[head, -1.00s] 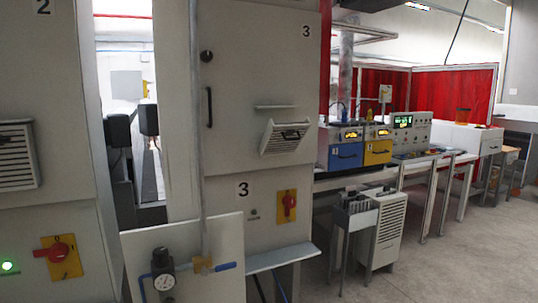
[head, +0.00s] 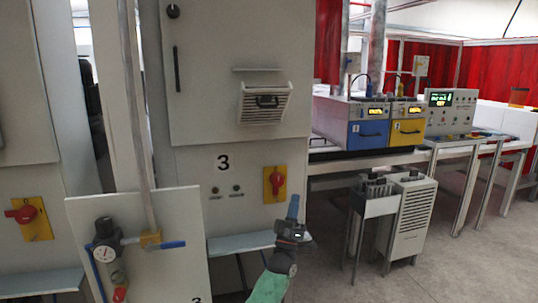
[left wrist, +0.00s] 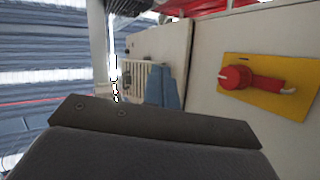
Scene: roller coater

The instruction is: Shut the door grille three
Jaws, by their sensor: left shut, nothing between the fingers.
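The door grille three is a white slatted flap (head: 262,104) with a dark handle, on the upper door of the grey cabinet marked 3 (head: 195,60). It tilts outward from the door, its top edge standing off. My left gripper (head: 293,207) has blue fingers, pressed together with nothing between them. It is below and a little right of the grille, in front of the lower panel and apart from the grille. In the left wrist view the blue fingers (left wrist: 162,88) partly cover white slats (left wrist: 140,75), which look like the grille. My right gripper is not in view.
A red rotary switch on a yellow plate (head: 275,184) sits just beside my left gripper. A pale ledge (head: 238,243) juts out below. A panel with a pressure gauge (head: 104,253) stands at left. Blue and yellow units (head: 352,125) stand on a bench at right.

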